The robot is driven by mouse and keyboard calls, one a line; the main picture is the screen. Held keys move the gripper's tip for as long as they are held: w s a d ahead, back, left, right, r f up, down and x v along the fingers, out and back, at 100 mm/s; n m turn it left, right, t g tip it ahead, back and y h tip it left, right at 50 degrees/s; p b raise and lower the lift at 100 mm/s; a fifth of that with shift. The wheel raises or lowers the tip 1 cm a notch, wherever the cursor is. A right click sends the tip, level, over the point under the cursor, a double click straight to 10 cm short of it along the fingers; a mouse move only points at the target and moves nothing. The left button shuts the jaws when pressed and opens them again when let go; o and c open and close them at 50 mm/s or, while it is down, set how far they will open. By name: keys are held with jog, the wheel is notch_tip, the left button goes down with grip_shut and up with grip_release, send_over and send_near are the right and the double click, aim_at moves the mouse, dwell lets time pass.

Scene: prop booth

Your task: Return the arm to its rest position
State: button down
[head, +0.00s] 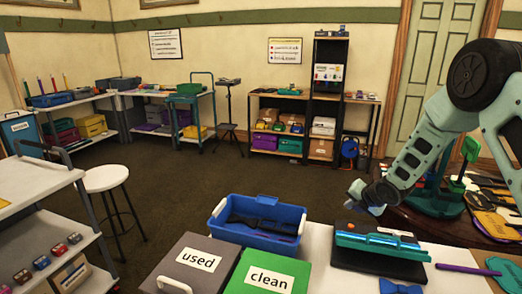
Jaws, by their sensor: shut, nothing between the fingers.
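My arm comes in from the right edge of the head view and reaches down to the left. My gripper (364,199) is small and partly dark at the arm's end. It is shut and I see nothing held in it. It is above the back of the table, just behind a teal bar-shaped device (380,243) on a black base. I cannot tell the exact gap between them.
A blue tub (233,233) with dark items stands beside a grey "used" box (186,266) and a green "clean" box (262,272). A dark table with masks (492,222) is at the right. A white stool (105,178) stands left. The floor (190,190) behind is open.

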jog(key=s+a+r+m+g, duration=0.2)
jog(key=s+a+r+m, duration=0.4)
jog(key=s+a, duration=0.35)
jog(key=s+a+r+m+g, duration=0.2)
jog(key=s+a+r+m, duration=0.3)
jog(key=s+a, duration=0.5)
jog(key=s+r+m+g, duration=0.1)
jog(key=s+m, duration=0.2)
jog(key=s, duration=0.5)
jog(key=s+a+r+m+g+h, duration=0.1)
jog(key=s+m+g, duration=0.1)
jog(key=s, duration=0.7)
jog(key=s+r+m+g, duration=0.1)
jog(key=s+m, duration=0.3)
jog(key=s, duration=0.4)
jog(key=shift+s+a+r+g, duration=0.25)
jog(key=shift+s+r+g, duration=0.05)
jog(key=shift+r, duration=0.15)
